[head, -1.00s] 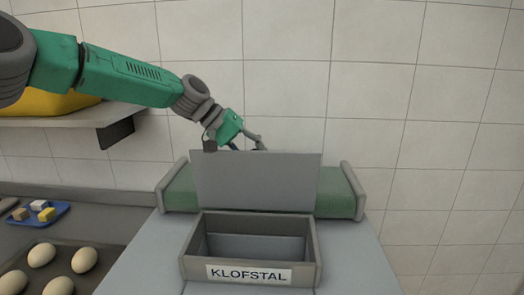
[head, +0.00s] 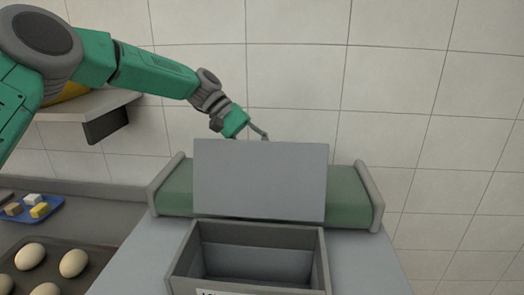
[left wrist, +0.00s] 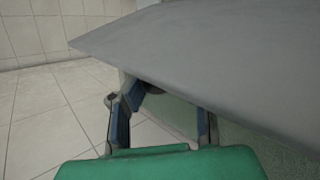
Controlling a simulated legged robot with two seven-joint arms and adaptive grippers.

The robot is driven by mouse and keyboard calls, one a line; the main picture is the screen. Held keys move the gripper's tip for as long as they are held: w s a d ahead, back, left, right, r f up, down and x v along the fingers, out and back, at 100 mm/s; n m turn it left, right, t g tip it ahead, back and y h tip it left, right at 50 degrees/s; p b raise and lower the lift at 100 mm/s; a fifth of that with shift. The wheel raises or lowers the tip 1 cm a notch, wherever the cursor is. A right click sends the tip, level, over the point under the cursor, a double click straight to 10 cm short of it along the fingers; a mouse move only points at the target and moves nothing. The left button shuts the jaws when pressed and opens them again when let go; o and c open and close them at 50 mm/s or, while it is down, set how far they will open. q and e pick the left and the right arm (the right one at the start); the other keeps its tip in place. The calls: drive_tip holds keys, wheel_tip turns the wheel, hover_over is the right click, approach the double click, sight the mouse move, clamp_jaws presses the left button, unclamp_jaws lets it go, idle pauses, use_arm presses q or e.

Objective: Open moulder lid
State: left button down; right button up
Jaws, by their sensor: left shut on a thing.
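The moulder lid (head: 262,180) is a flat grey panel standing raised, close to upright, across the green moulder (head: 345,195). My left gripper (head: 252,137) is at the lid's top edge, with its fingertips partly hidden behind it. In the left wrist view the lid (left wrist: 220,55) fills the upper right as a grey sheet. The blue-padded fingers of the left gripper (left wrist: 165,120) reach to its underside; the lid hides part of them. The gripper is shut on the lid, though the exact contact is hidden. My right gripper is out of view.
An empty open grey box (head: 178,275) with a label stands in front of the moulder. At the left are a dark tray (head: 50,252) with pale dough pieces and a blue tray (head: 58,212) with small blocks. A wall shelf (head: 60,115) is above them. Tiled wall stands behind.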

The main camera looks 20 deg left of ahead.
use_arm(q)
drive_tip(key=c, duration=1.2)
unclamp_jaws()
drive_tip(key=shift+s, duration=0.1)
drive_tip(key=shift+a, duration=0.1)
drive_tip(key=shift+a+r, duration=0.15)
drive_tip(key=shift+r, duration=0.05)
drive_tip(key=v, duration=1.1)
drive_tip(key=shift+a, duration=0.3)
drive_tip(key=shift+r, duration=0.1)
